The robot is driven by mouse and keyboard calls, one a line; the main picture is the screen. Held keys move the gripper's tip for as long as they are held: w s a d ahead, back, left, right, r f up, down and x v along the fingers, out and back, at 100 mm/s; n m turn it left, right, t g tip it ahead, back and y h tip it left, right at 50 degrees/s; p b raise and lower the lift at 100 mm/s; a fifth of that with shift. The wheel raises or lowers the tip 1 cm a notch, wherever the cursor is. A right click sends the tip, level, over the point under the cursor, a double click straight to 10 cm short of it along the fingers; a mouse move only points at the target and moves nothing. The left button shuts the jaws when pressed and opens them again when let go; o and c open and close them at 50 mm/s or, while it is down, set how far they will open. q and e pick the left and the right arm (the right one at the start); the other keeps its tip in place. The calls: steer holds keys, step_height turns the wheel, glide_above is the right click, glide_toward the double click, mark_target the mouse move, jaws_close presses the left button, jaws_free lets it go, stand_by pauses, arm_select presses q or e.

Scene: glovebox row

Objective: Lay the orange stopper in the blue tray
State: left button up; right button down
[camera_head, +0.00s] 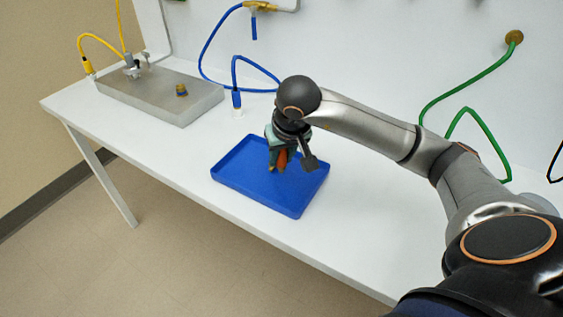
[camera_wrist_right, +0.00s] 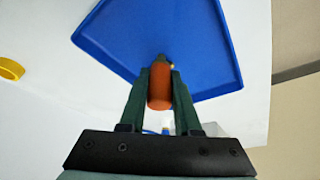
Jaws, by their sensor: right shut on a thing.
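The blue tray (camera_head: 253,190) lies on the white table, and its floor and rim also show in the right wrist view (camera_wrist_right: 160,30). My right gripper (camera_head: 279,168) is over the tray, pointing down. In the right wrist view, its two green fingers (camera_wrist_right: 161,85) are shut on the orange stopper (camera_wrist_right: 160,90), one on each side. The stopper also shows as an orange patch between the fingers in the head view (camera_head: 282,159). I cannot tell whether the stopper touches the tray floor. My left gripper is not in view.
The white table (camera_head: 345,235) is mostly clear around the tray. A grey metal block (camera_head: 165,95) with fittings stands at the back left. Blue hoses (camera_head: 236,97) hang behind the tray and green hoses (camera_head: 470,85) at the right. A yellow ring (camera_wrist_right: 11,69) shows in the wrist view.

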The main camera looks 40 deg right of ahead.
steer(key=shift+f, duration=0.95)
steer(key=shift+f, duration=0.3)
steer(key=c, duration=0.6)
jaws_free()
steer(key=shift+r, duration=0.1)
